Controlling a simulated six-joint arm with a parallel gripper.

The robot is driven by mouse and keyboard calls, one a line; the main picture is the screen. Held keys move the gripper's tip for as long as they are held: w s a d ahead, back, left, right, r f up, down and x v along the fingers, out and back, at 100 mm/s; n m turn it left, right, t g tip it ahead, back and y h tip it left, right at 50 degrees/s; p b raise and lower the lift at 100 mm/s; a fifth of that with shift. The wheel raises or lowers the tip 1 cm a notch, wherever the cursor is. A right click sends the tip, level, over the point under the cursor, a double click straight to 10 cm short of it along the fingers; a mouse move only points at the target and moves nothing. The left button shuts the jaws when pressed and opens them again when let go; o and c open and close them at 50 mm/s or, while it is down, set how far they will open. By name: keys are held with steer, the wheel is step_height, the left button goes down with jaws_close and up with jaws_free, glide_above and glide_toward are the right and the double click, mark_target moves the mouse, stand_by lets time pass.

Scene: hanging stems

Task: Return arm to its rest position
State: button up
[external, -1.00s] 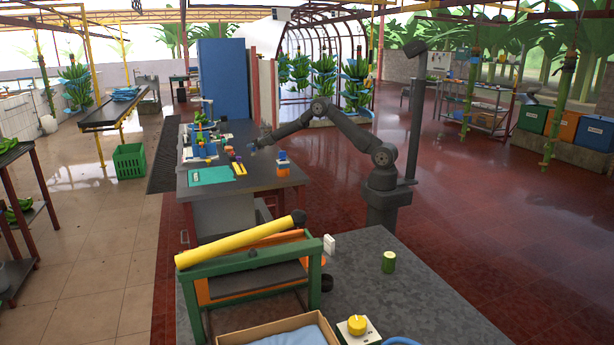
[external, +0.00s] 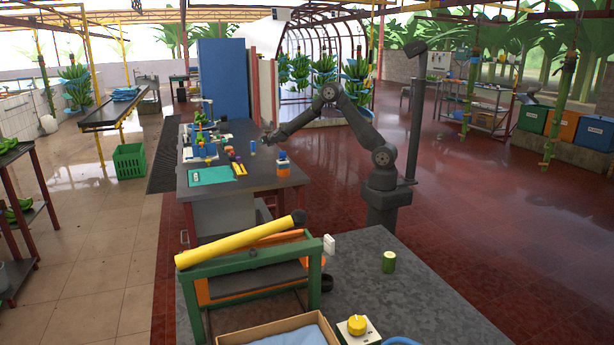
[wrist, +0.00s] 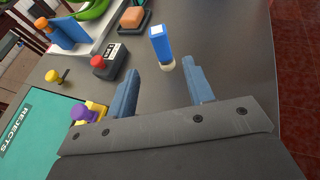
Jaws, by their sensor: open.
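My arm reaches from its dark pedestal over the dark worktable (external: 258,182), its elbow raised high. My gripper (external: 270,139) hangs above the table's right side in the external view. In the wrist view my gripper (wrist: 161,67) has its two blue-grey fingers spread wide, with nothing between them. The same blue piece (external: 252,147) shows small in the external view.
A teal mat marked REJECTS (wrist: 32,122) lies on the left. Near it are a purple-and-yellow piece (wrist: 88,112), a yellow knob (wrist: 56,76), a red-button box (wrist: 103,63) and an orange block (wrist: 132,20). The table's right side is mostly bare.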

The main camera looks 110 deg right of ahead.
mark_target(254, 144)
steer(key=shift+d, duration=0.1)
stand_by(0.4)
steer(key=x, duration=1.1)
steer(key=shift+w+d+f, duration=0.15)
steer(key=shift+d+f, duration=0.05)
steer(key=shift+d, duration=0.05)
steer(key=shift+f, duration=0.2)
steer(key=shift+r, duration=0.2)
